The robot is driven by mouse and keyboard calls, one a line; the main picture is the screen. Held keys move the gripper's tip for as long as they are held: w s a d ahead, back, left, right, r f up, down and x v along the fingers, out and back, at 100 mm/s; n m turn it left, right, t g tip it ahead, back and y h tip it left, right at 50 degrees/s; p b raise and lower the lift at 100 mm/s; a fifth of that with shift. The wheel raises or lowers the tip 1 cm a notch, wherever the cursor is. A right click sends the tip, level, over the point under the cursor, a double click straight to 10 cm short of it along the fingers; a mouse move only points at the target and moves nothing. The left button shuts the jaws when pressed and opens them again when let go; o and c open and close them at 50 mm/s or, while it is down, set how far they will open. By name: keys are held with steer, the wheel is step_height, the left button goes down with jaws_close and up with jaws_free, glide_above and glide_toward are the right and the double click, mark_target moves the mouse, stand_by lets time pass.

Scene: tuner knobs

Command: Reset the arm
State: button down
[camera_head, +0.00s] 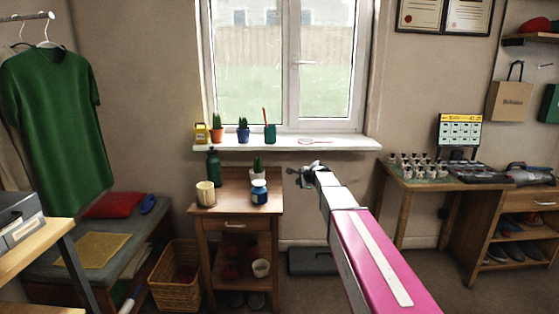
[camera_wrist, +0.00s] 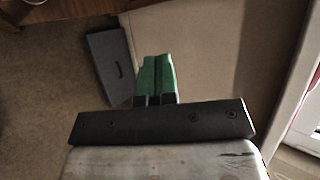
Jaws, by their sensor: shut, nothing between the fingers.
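My arm with its pink panel reaches from the bottom right of the head view toward the window wall. My gripper (camera_head: 293,172) is at its far end, small and partly hidden by my wrist, just right of the small wooden table (camera_head: 225,185) and below the window sill (camera_head: 300,143). In the wrist view my gripper's two green fingers (camera_wrist: 158,75) lie side by side, shut and empty. They touch no object that I can see.
A dark grey case (camera_head: 313,260) lies on the floor by the wall and also shows in the wrist view (camera_wrist: 110,65). A blue jar (camera_head: 259,192) and a cream cup (camera_head: 205,194) stand on the table. A wooden desk (camera_head: 405,182) stands right.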

steer(key=s+d+f+n+g+h, duration=0.1)
steer(key=s+d+f+n+g, duration=0.2)
steer(key=s, duration=1.1)
steer(key=s+d+f+n+g+h, duration=0.2)
steer(key=s+f+n, duration=0.5)
steer(key=s, duration=0.7)
steer(key=s+d+f+n+g+h, duration=0.2)
steer(key=s+d+f+n+g, duration=0.2)
steer(key=s+f, duration=0.4)
steer(key=s+n, duration=0.1)
steer(key=s, duration=0.5)
steer(key=shift+s, duration=0.1)
